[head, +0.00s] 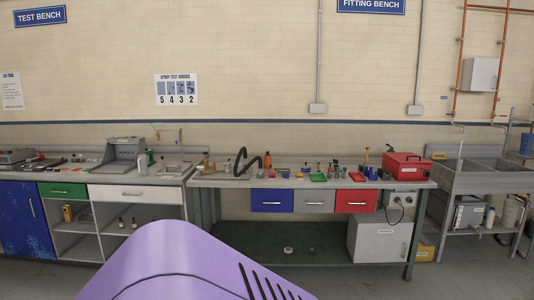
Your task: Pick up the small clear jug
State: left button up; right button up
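I cannot make out the small clear jug for certain; the items on the benches are small and far off. Many small bottles, tools and containers stand on the fitting bench (225,183) in the middle and on the test bench (110,179) at the left. Neither of my grippers is in view.
A red case (406,165) stands at the right end of the fitting bench, above a grey cabinet (378,240). A grey sink unit (480,180) is at the far right. A grey console (122,154) sits on the test bench. Bare floor (350,287) lies before the fitting bench.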

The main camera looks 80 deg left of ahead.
aim_at(142, 161)
jog(key=u, duration=4.05)
